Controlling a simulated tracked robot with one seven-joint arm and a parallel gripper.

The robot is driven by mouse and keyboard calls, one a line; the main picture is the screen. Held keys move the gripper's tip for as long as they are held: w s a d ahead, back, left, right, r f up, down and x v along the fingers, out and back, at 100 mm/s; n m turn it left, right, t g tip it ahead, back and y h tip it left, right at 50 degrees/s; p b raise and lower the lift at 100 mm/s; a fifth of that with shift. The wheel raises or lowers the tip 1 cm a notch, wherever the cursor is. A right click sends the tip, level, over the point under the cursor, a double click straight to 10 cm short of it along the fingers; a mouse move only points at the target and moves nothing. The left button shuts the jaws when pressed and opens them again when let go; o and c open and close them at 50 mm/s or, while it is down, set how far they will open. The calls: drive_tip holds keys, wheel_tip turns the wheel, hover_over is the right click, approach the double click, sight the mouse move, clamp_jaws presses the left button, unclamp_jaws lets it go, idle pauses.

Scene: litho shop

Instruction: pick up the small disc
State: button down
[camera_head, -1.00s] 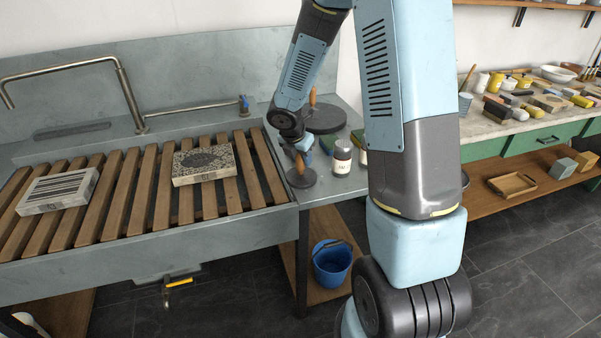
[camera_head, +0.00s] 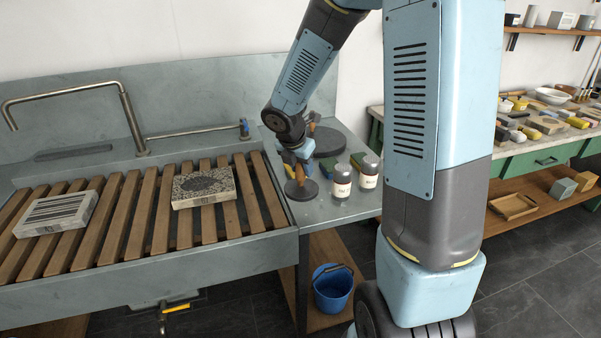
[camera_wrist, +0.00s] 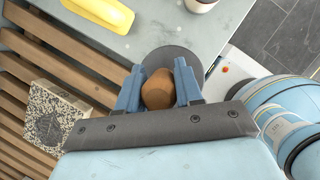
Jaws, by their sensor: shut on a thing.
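The small disc is a dark round plate (camera_head: 301,190) with an upright wooden handle, over the grey counter right of the slatted sink. My gripper (camera_head: 298,168) points down at it and is shut on its handle. In the wrist view, my gripper (camera_wrist: 158,88) has a blue finger on each side of the brown wooden knob (camera_wrist: 157,90). The dark plate (camera_wrist: 176,58) shows beyond the knob. I cannot tell for sure whether there is a gap under the plate. A larger dark disc (camera_head: 332,141) with a handle lies behind it.
Two lidded jars (camera_head: 342,182) (camera_head: 368,173) stand close to its right. A speckled block (camera_head: 203,187) and a striped block (camera_head: 56,213) lie on the wooden slats (camera_head: 130,215). A blue bucket (camera_head: 333,288) stands below the counter. A crowded workbench (camera_head: 520,158) is at the right.

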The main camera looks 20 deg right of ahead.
drive_tip(key=s+a+r, duration=0.3)
drive_tip(key=s+r, duration=0.2)
drive_tip(key=s, duration=0.4)
drive_tip(key=shift+s+r, duration=0.2)
drive_tip(key=shift+s, duration=0.1)
